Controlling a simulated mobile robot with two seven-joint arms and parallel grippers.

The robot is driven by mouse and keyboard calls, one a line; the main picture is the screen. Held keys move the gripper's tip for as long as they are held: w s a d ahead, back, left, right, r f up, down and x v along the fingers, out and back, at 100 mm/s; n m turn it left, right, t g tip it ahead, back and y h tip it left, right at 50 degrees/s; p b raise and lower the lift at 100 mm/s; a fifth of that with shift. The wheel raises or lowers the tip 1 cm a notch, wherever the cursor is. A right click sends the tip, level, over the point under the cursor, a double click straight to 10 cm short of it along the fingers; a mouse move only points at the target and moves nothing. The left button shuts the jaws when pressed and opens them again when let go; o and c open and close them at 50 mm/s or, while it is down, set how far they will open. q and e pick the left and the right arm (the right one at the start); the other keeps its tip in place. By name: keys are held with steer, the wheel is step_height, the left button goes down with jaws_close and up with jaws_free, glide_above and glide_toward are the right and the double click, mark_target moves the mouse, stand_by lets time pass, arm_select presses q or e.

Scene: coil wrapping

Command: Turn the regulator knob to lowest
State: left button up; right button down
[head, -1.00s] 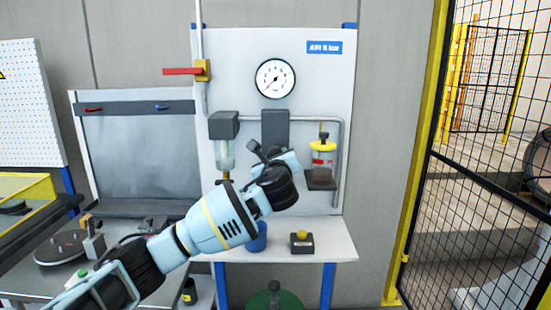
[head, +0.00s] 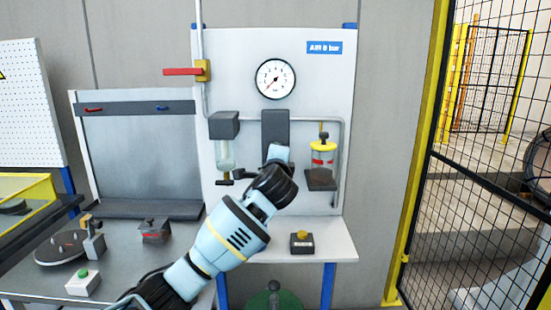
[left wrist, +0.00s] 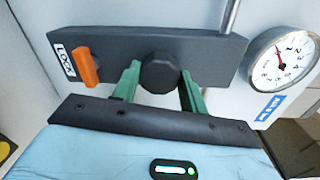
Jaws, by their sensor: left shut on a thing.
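The dark grey regulator body (head: 275,125) is on the white panel, under the round pressure gauge (head: 275,79). In the left wrist view the regulator (left wrist: 205,50) has a LOCK label and an orange lever (left wrist: 88,67). Its black regulator knob (left wrist: 160,72) sits between the two green fingers of my left gripper (left wrist: 160,80), which is shut on it. In the head view my left wrist hides the knob. The gauge needle points to the lower left in the head view. The gauge also shows in the left wrist view (left wrist: 281,58). My right gripper is not in view.
A red-handled valve (head: 183,71) is at upper left of the panel. A filter bowl (head: 225,152) hangs left of the regulator and a yellow-topped lubricator (head: 322,160) right of it.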

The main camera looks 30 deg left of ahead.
arm_select(q)
steer(key=shift+f+n, duration=0.1)
steer(key=shift+n, duration=3.5)
steer(key=o, duration=1)
steer(key=shift+s, duration=0.1)
steer(key=v, duration=0.7)
steer(key=shift+s, duration=0.35)
steer(key=shift+d, duration=0.15)
